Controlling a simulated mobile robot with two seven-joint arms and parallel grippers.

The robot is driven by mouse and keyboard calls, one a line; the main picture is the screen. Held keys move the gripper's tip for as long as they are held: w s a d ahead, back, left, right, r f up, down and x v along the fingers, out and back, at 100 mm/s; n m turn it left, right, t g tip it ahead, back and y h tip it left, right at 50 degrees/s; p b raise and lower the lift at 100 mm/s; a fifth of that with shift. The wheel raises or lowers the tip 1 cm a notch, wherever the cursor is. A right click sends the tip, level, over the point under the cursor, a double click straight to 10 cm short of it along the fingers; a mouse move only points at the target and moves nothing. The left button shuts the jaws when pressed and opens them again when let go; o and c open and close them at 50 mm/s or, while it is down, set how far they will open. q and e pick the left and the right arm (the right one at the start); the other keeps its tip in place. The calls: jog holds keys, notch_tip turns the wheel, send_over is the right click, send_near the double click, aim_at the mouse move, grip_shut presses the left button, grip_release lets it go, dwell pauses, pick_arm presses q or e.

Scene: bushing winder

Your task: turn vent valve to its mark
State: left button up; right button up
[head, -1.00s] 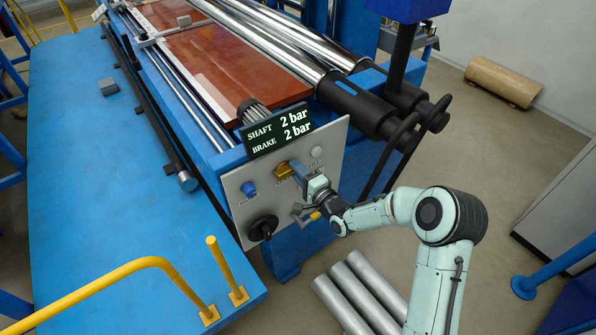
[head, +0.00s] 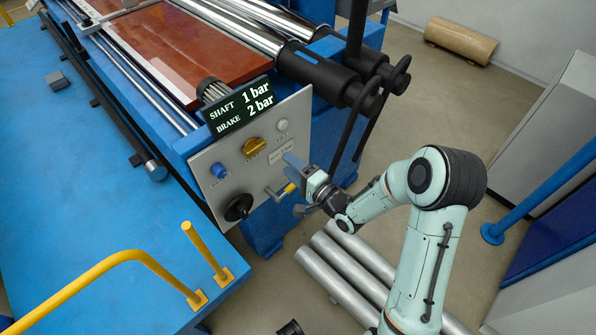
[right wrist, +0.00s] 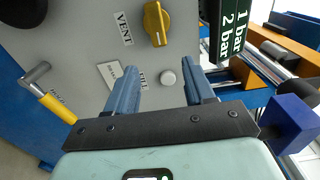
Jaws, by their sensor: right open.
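The vent valve is a yellow knob (head: 252,148) on the grey control panel (head: 206,158). In the right wrist view the knob (right wrist: 156,22) sits beside a VENT label (right wrist: 123,28). A dark display (head: 238,107) above the panel reads SHAFT 1 bar and BRAKE 2 bar. My right gripper (head: 298,180) is open and empty, off the panel's right side, to the lower right of the knob. In the right wrist view its two blue fingers (right wrist: 160,88) stand apart, with the knob beyond them and not between them. The knob's mark cannot be made out. My left gripper is not in view.
The panel also carries a blue knob (head: 219,170), a black knob (head: 238,207), a white button (head: 282,125) and a lever with a yellow handle (head: 289,188) close to my gripper. Silver rolls (head: 340,262) lie on the floor below. A yellow rail (head: 130,256) stands at the left.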

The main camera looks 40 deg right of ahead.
jog(key=s, duration=0.2)
jog(key=shift+s+d, duration=0.1)
jog(key=shift+s, duration=0.2)
dwell(0.3)
